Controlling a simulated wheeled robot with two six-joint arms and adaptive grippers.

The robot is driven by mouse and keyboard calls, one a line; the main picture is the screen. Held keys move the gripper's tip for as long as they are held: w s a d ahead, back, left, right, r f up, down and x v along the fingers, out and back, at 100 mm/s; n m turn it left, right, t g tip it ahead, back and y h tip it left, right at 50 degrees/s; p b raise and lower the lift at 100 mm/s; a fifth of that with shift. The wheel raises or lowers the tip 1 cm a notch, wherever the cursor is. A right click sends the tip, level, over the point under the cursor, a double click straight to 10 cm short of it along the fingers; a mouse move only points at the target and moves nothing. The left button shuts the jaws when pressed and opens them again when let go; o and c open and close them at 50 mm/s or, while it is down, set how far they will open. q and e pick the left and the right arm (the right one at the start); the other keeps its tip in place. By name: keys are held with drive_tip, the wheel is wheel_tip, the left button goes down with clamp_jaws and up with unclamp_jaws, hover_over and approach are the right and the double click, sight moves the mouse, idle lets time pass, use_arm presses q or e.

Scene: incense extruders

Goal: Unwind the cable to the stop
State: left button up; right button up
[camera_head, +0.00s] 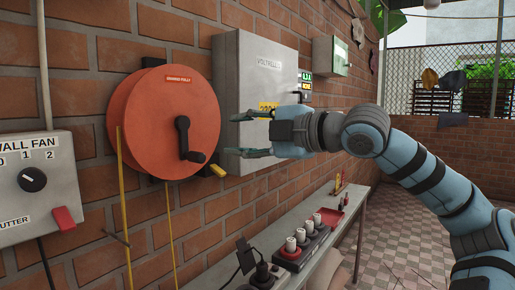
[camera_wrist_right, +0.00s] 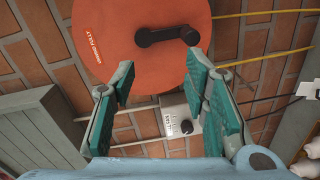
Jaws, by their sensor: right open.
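The cable reel (camera_head: 150,120) is a round orange-red drum on the brick wall, with a small label at its top. A black crank (camera_head: 184,140) is on its face, its knob low and to the right; the crank also shows in the wrist view (camera_wrist_right: 167,36). The yellow cable (camera_head: 122,200) hangs below the drum in two strands. A small yellow piece (camera_head: 217,171) sits by the drum's lower right edge. My right gripper (camera_head: 235,135) is open and empty, to the right of the crank and apart from it. My left gripper is out of view.
A grey cabinet (camera_head: 262,65) is on the wall right behind my right gripper. A wall fan control box (camera_head: 35,190) is at the left. A narrow shelf (camera_head: 335,226) below carries a black socket strip (camera_head: 304,238). The air before the reel is clear.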

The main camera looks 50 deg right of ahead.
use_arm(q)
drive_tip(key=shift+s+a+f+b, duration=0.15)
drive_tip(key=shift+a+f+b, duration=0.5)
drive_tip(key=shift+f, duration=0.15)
use_arm(e)
drive_tip(key=s, duration=0.3)
drive_tip(key=shift+s+d, duration=0.15)
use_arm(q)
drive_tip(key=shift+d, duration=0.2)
